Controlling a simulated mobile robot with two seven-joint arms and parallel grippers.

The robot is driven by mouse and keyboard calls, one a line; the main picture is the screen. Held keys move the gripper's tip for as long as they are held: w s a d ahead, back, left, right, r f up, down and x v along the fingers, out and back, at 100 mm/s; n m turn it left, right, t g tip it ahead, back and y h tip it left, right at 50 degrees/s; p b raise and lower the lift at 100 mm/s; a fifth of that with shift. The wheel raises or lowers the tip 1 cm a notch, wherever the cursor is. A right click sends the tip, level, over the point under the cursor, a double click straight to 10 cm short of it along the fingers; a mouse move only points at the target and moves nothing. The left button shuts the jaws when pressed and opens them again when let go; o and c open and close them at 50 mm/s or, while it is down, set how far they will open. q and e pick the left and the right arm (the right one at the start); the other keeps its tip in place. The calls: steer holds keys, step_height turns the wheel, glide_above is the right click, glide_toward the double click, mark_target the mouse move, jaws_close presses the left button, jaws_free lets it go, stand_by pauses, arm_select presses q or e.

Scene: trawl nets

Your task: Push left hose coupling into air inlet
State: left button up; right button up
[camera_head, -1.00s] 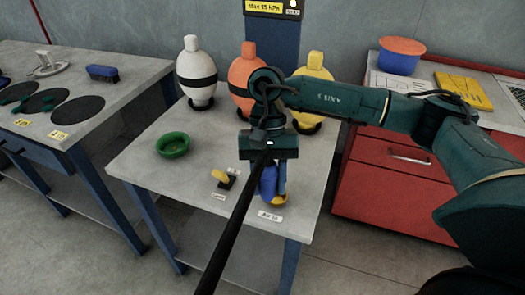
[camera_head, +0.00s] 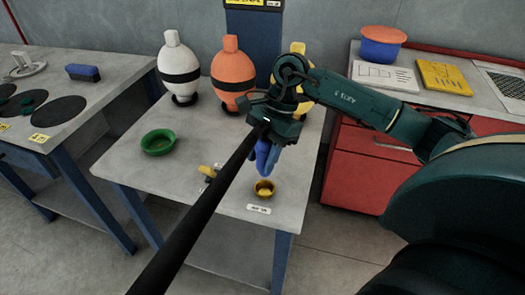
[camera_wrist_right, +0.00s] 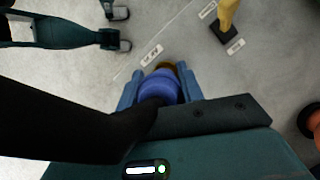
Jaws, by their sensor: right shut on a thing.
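My right gripper (camera_head: 264,170) is shut on the blue hose coupling (camera_wrist_right: 160,88), which sits between its blue fingers in the right wrist view. A thick black hose (camera_head: 205,205) runs from it to the lower left of the head view. The air inlet (camera_head: 264,189) is a brass-yellow ring near the table's front edge, behind an "AIR IN" label. In the head view the gripper is just behind and above the inlet, tilted, and the inlet's opening shows. In the right wrist view the inlet (camera_wrist_right: 167,65) is partly hidden beyond the coupling. My left gripper is not in view.
A yellow-handled valve (camera_head: 208,172) stands left of the inlet. A green bowl (camera_head: 159,142) is farther left. White (camera_head: 179,70), orange (camera_head: 233,75) and yellow (camera_head: 297,62) floats stand at the back. A red cabinet (camera_head: 365,170) is on the right.

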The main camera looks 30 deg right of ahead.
mark_target(262, 175)
steer(key=shift+f, duration=0.6)
step_height(262, 175, down, 2)
steer(key=shift+f+b, duration=0.1)
steer(key=shift+b, duration=0.7)
steer(key=shift+f+b, duration=0.8)
steer(key=shift+d+f+b, duration=0.1)
steer(key=shift+f+b, duration=0.25)
steer(key=shift+f, duration=0.05)
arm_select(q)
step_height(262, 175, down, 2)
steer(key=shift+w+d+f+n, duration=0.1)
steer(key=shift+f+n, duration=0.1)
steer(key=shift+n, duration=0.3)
arm_select(e)
steer(key=shift+w+f, duration=0.1)
steer(key=shift+f, duration=0.05)
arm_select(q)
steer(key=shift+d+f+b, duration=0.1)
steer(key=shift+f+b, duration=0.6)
arm_select(e)
steer(key=shift+f, duration=0.55)
steer(key=o, duration=1.4)
steer(key=shift+c, duration=0.2)
